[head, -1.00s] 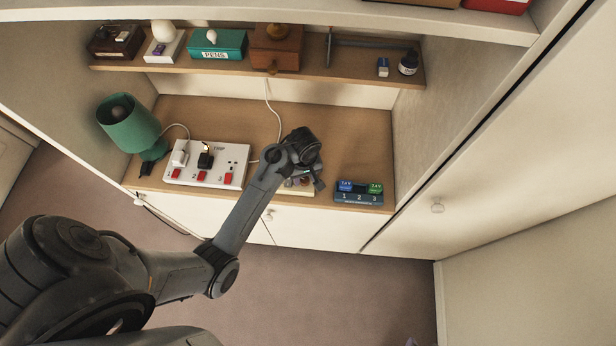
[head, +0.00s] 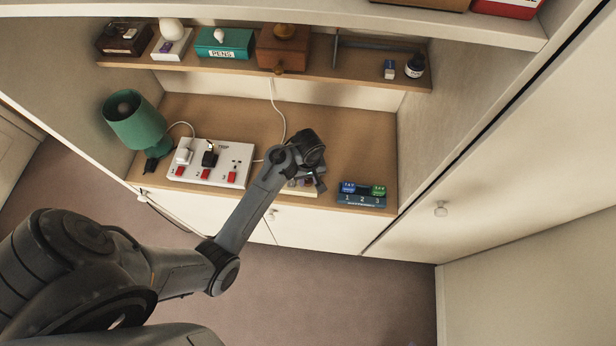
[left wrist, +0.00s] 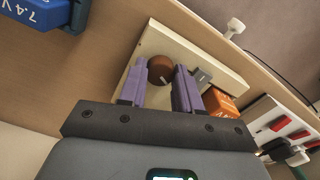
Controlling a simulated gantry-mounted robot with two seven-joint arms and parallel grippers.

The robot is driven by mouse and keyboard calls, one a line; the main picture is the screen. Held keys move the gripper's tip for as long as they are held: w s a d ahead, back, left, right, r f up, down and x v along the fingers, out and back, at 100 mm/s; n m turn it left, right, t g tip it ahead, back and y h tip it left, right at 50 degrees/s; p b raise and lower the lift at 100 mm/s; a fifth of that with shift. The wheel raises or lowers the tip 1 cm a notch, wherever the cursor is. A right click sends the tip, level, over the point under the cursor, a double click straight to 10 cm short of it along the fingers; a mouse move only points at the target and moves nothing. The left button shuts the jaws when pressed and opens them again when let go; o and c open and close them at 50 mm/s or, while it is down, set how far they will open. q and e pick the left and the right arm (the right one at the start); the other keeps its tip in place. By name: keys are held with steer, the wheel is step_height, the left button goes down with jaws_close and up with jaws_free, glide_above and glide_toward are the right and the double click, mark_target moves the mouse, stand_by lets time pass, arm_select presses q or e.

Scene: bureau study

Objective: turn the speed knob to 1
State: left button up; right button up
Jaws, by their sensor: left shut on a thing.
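The speed knob (left wrist: 160,69) is a round brown knob with a short pale pointer line. It sits on a cream board (left wrist: 172,38) on the desk. My left gripper (left wrist: 161,73) has its two purple fingers on either side of the knob and is shut on it. In the head view my left gripper (head: 315,180) is over the board (head: 299,191) and hides the knob. I cannot see any scale numbers around the knob. My right gripper is not in view.
On the board beside the knob are a grey part (left wrist: 203,76) and an orange block (left wrist: 219,103). A white power strip (head: 216,177) with red switches lies to the left. A blue battery charger (head: 362,196) lies to the right. A green lamp (head: 134,119) stands far left.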

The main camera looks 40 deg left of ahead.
arm_select(q)
steer(key=m, duration=0.4)
steer(key=shift+m, duration=2.1)
steer(key=o, duration=0.8)
steer(key=shift+r, duration=0.2)
